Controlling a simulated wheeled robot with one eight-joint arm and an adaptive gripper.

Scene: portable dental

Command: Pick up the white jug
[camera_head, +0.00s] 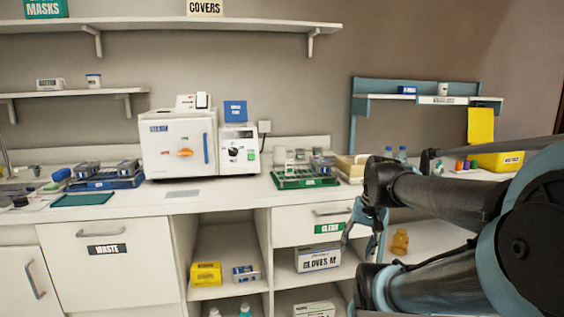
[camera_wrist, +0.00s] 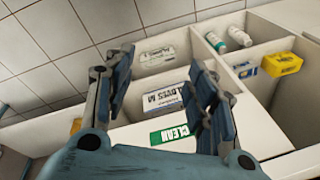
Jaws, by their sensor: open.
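I cannot pick out a clear white jug in either view. The nearest matches are a small white container (camera_head: 443,89) on the right wall shelf and another (camera_head: 93,80) on the left wall shelf. In the head view my gripper (camera_head: 362,245) hangs in front of the right end of the counter.
The white counter (camera_head: 235,199) carries a white steriliser (camera_head: 180,145), a green rack (camera_head: 304,180) and blue trays (camera_head: 105,182). Open compartments below hold a yellow box (camera_head: 206,274). An amber bottle (camera_head: 400,242) stands low at right, behind my arm.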

